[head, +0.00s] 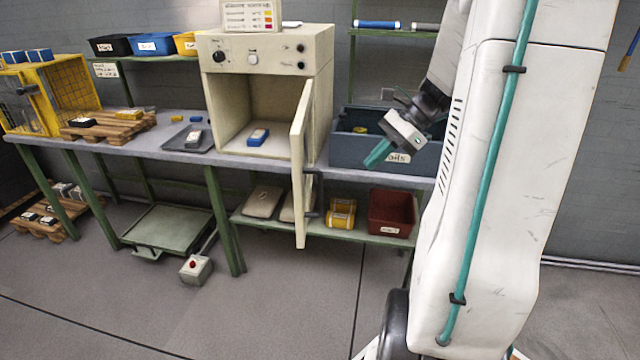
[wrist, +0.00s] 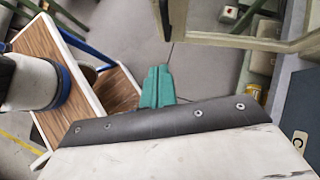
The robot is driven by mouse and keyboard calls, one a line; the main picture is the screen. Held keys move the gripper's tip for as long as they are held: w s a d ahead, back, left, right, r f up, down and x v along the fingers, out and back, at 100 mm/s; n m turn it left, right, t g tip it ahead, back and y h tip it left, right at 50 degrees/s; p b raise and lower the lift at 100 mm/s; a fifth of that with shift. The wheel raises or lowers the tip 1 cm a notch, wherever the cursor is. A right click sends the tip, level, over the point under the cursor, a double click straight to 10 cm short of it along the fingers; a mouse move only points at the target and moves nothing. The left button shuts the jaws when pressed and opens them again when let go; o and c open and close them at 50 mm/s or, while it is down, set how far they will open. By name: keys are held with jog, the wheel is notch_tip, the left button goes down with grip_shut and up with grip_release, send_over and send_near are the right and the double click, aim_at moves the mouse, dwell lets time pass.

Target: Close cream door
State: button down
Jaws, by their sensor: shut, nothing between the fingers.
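The cream door (head: 302,165) hangs wide open on the right side of the cream cabinet (head: 215,100), swung out toward me past the table's front edge. A dark handle (head: 314,193) is on the door. A blue and white block (head: 258,137) lies inside the open cabinet. My gripper (head: 378,154), with green fingers, is to the right of the door and apart from it, in front of the blue-grey bin. In the wrist view my gripper (wrist: 157,84) is shut and empty. Part of the cream door's frame shows at the top of the wrist view (wrist: 235,42).
The blue-grey bin (head: 345,150) stands on the table right of the cabinet. A grey tray (head: 172,140) lies left of it. A red bin (head: 391,212) and yellow items (head: 341,214) are on the lower shelf. The floor in front is mostly clear.

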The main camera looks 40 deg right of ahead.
jog(key=w+a+f+m, duration=0.1)
jog(key=w+a+f, duration=0.4)
jog(key=a+f, duration=0.2)
jog(key=shift+w+f+t, duration=0.2)
jog(key=shift+f+t, duration=0.2)
jog(key=shift+f, duration=0.1)
jog(key=shift+a, duration=0.1)
